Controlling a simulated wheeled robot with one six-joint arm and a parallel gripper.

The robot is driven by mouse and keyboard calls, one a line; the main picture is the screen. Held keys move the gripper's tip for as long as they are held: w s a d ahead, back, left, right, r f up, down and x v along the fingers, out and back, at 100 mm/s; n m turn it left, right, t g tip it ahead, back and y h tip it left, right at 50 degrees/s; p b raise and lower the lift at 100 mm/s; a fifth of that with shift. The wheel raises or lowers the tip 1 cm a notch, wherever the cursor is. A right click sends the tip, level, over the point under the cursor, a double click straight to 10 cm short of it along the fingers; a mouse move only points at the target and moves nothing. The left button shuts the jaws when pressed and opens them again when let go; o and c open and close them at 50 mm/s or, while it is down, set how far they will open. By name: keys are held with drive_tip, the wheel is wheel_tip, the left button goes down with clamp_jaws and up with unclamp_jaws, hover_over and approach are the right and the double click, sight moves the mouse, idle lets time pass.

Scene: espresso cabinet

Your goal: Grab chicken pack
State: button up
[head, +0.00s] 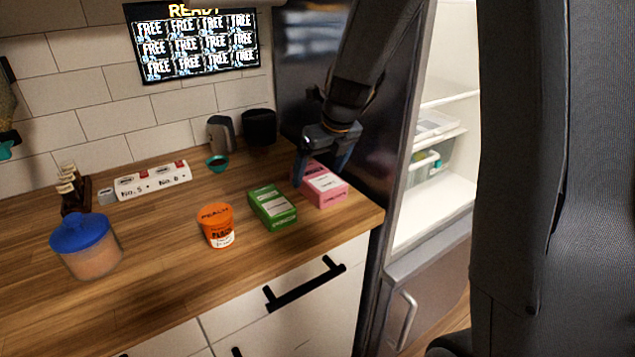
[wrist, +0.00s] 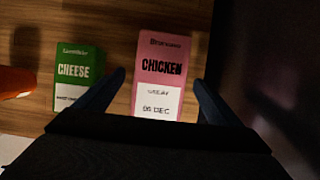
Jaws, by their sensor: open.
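The chicken pack (head: 326,190) is a pink box with a white label, lying on the wooden counter near its right end. In the wrist view the pink pack (wrist: 162,70) reads "CHICKEN" and lies between the two fingers. My gripper (head: 325,172) is open above the pack, with one finger on either side of it in the picture. It also shows at the bottom of the wrist view (wrist: 160,95). I cannot tell whether the fingers touch the pack. Part of the pack's far end is hidden behind my gripper in the head view.
A green cheese pack (head: 273,207) lies just left of the pink one. An orange tub (head: 217,226) and a blue-lidded jar (head: 88,250) stand further left. The fridge (head: 440,215) stands open to the right. A dark speaker-like object (head: 259,127) stands behind.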

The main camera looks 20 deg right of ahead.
drive_tip(key=shift+x, duration=1.45)
drive_tip(key=shift+c, duration=0.2)
drive_tip(key=c, duration=1.4)
drive_tip(key=shift+r, duration=0.1)
